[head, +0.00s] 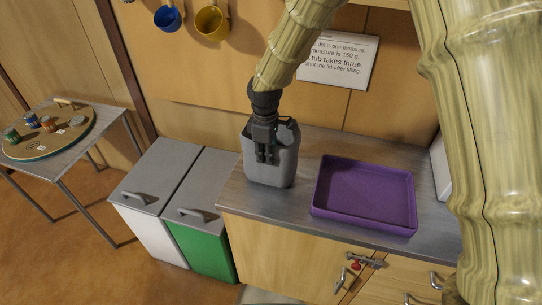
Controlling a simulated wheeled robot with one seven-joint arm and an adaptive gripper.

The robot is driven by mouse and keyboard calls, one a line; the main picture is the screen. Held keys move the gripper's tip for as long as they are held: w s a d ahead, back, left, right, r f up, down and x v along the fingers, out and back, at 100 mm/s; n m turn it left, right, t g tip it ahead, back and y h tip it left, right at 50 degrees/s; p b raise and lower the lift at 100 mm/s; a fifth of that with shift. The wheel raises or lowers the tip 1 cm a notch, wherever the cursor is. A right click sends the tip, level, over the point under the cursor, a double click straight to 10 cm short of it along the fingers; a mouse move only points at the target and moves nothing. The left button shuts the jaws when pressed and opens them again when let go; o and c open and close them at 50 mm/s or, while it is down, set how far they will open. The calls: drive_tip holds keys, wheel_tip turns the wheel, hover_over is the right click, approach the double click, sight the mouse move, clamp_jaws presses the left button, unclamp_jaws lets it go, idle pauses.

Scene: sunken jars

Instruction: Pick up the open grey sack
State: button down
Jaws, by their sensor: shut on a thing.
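The open grey sack (284,165) stands upright on the left end of the metal counter (304,202), against the wall side. My gripper (267,159) points down at the sack and overlaps its front and upper rim. Its fingers are shut on the sack. The sack's bottom appears at counter level; I cannot tell whether it touches. My gripper hides part of the sack's opening and front wall.
A purple tray (364,194) lies right of the sack. Two lidded bins, white (150,222) and green (203,248), stand left of the counter. Blue (168,18) and yellow (211,22) cups hang above. A table with a round board (45,140) is far left.

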drive_tip(key=shift+w+r, duration=0.1)
drive_tip(key=shift+r+b, duration=1.55)
drive_tip(key=shift+r, duration=3.45)
